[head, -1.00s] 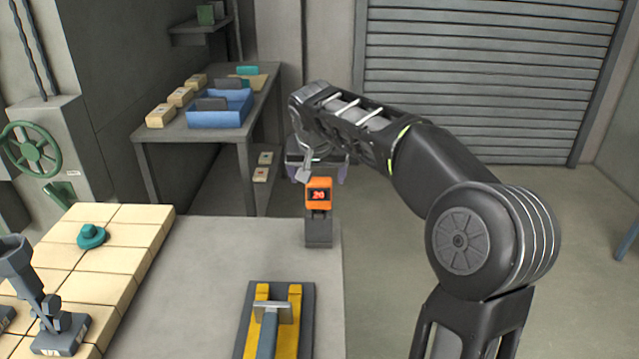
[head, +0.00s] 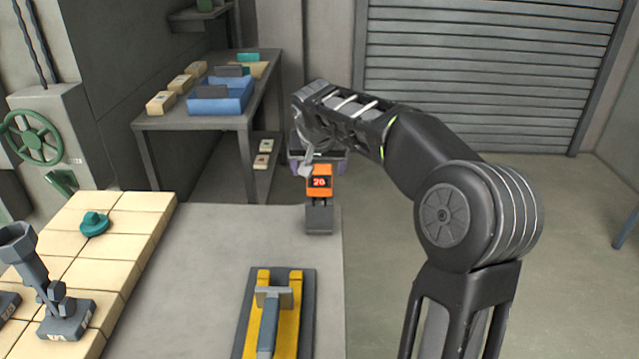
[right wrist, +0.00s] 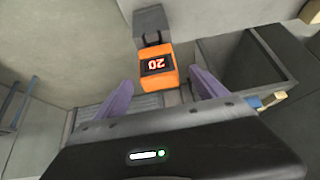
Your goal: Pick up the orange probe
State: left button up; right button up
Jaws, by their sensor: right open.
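The orange probe (head: 319,181) stands upright in a dark grey holder (head: 319,217) at the far right corner of the grey table. Its red display reads 20. My right gripper (head: 318,162) is open just behind and above the probe in the head view, its purple fingers partly hidden by my arm. In the right wrist view the probe (right wrist: 157,67) shows ahead of and between the two spread fingers (right wrist: 161,88), apart from both. The holder (right wrist: 152,24) shows beyond it. My left gripper is not in view.
A yellow and grey fixture with a handle (head: 268,325) lies on the near table. A back bench (head: 200,122) holds a blue bin (head: 221,105). The table middle is clear.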

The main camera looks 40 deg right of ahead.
aim_at(319, 170)
jog(key=p+x, duration=0.1)
jog(key=x, duration=0.3)
jog(key=shift+w+d+f, duration=0.15)
jog(key=shift+d+f, duration=0.1)
jog(key=shift+d, duration=0.05)
jog(key=shift+c, duration=0.3)
jog(key=c, duration=1.5)
jog(key=shift+c, duration=0.2)
notch_tip(319, 170, up, 10)
jog(key=shift+r, duration=0.1)
